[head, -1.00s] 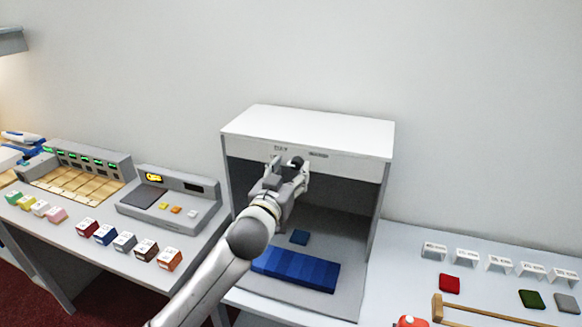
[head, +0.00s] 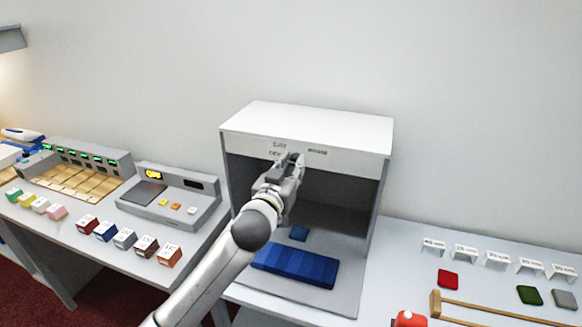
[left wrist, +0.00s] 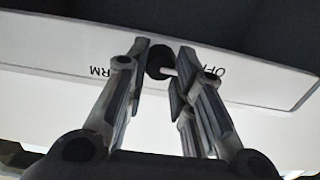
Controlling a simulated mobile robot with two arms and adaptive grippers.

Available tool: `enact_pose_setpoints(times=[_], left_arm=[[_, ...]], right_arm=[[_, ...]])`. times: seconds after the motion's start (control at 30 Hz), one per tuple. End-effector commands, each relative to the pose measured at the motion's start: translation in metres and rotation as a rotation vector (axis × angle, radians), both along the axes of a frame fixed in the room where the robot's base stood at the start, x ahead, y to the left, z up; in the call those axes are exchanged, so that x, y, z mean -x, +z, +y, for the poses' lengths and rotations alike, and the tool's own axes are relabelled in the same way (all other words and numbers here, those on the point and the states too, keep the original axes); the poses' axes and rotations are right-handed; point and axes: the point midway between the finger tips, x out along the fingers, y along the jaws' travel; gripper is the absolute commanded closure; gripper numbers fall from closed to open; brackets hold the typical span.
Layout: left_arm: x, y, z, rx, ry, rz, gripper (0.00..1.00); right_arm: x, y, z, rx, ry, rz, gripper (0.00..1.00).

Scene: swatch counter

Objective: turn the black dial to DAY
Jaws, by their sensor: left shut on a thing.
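The black dial (left wrist: 158,62) is on the white front panel (left wrist: 60,48) of the booth, between the fingertips of my left gripper (left wrist: 162,65) in the left wrist view. The gripper is shut on the dial. A short white pointer on the dial points toward the upside-down OFF label (left wrist: 208,72). Another label, ending in RM, is on the other side. In the head view my left gripper (head: 291,159) is at the booth's front panel (head: 350,162) and hides the dial. Small labels (head: 279,146) above it are too blurred to read surely. My right gripper is not in view.
The open booth (head: 228,195) holds a blue striped strip (head: 295,267) and a small blue swatch (head: 299,234). A grey console (head: 205,205) and several coloured blocks stand to the left. Swatches and a wooden frame (head: 480,311) lie to the right.

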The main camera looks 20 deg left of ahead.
Motion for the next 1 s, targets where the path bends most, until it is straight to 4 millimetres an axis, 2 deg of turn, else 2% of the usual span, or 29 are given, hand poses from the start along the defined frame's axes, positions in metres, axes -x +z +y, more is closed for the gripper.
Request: enact_pose_setpoints(times=[0.37,1.0], left_arm=[[-0.001,0.002,0.004,-0.115,0.008,-0.003,1.00],[-0.001,0.007,0.004,-0.674,0.010,-0.027,1.00]], right_arm=[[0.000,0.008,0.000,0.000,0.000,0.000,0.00],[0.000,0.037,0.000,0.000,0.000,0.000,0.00]])
